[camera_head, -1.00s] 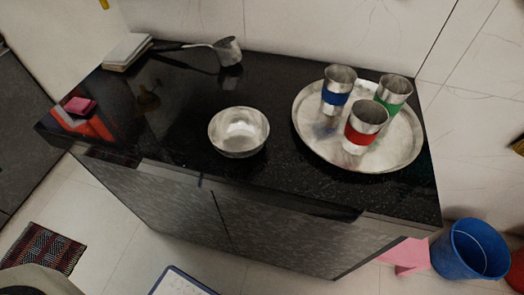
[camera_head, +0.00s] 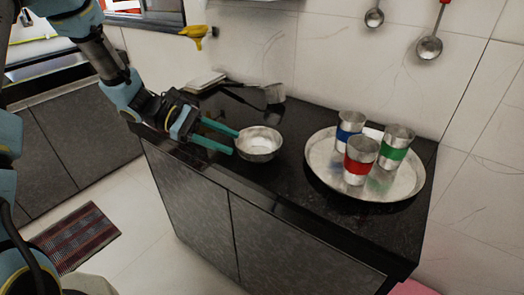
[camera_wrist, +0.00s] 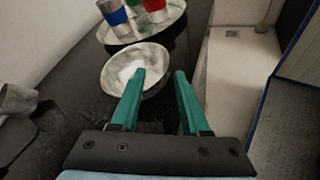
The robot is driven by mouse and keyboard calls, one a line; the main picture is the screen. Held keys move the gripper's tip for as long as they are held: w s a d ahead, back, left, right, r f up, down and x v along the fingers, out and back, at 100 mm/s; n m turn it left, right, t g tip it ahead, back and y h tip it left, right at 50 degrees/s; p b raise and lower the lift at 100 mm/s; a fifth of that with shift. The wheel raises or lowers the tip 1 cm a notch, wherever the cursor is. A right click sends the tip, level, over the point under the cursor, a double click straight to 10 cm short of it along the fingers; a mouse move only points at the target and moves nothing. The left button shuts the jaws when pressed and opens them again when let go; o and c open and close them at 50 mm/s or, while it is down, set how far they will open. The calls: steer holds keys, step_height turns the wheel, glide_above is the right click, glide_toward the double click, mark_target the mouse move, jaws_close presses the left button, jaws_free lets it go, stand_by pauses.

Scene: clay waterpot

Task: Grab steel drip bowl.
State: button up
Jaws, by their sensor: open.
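The steel drip bowl (camera_head: 262,147) stands upright on the black counter, left of the round tray. In the wrist view the bowl (camera_wrist: 116,68) lies just past my fingertips, with its inside showing and the left finger overlapping its near part. My gripper (camera_head: 238,143) has two green fingers and comes in from the left of the bowl. The fingertips are close to the bowl's left rim. I cannot tell whether a finger touches it.
A round steel tray (camera_head: 322,176) holds cups with blue (camera_head: 345,134), red (camera_head: 354,164) and green (camera_head: 391,155) bands. The counter's front edge (camera_head: 270,200) runs close to the bowl.

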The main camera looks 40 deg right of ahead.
mark_target(242, 150)
steer(key=shift+a+f+p+x, duration=0.15)
steer(key=shift+p+x, duration=0.25)
steer(key=shift+x, duration=1.35)
steer(key=shift+a+f+p+x, duration=0.1)
steer(key=shift+p+x, duration=0.3)
steer(key=shift+x, duration=1.4)
steer(key=shift+c, duration=0.3)
jaws_close()
